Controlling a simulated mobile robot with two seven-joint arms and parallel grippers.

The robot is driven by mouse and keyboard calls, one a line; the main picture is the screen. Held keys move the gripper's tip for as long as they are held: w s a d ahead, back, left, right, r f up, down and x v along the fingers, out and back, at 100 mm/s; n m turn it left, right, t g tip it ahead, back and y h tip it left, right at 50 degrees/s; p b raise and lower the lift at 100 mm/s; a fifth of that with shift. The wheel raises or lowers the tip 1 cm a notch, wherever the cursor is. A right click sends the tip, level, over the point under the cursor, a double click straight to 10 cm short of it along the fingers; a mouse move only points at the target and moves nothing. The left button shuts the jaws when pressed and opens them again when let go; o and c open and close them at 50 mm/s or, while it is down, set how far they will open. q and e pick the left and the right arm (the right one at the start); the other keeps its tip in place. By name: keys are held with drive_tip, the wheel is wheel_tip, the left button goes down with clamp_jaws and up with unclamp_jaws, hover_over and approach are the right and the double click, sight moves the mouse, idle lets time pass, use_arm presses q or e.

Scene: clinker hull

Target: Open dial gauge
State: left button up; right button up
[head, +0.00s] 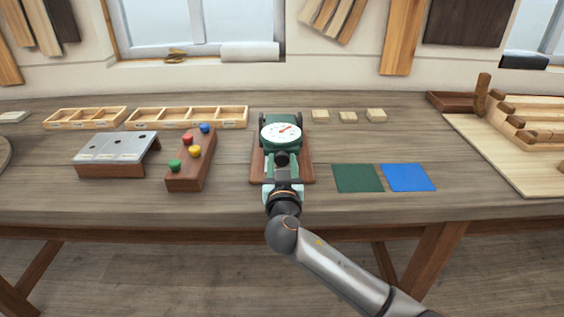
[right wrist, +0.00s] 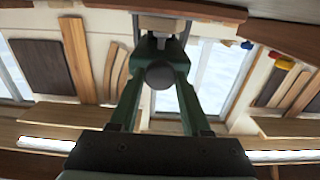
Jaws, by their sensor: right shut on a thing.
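The dial gauge (head: 281,134) has a green body and a round white face with a red pointer. It stands on a brown wooden base (head: 306,168) at the middle of the bench. My right gripper (head: 282,170) reaches in from the front, low over the base, and is shut on the dark round knob (head: 282,158) at the gauge's front. In the right wrist view the knob (right wrist: 160,74) sits between the two fingers. Most of the gauge's lower front is hidden by the gripper. My left gripper is in neither view.
Left of the gauge stand a wooden block with coloured knobs (head: 186,174) and a grey-topped stand (head: 112,168). A green mat (head: 357,178) and a blue mat (head: 408,177) lie to the right. Small wooden blocks (head: 348,117) and divided trays (head: 187,124) sit behind.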

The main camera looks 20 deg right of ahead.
clamp_jaws()
idle(0.9)
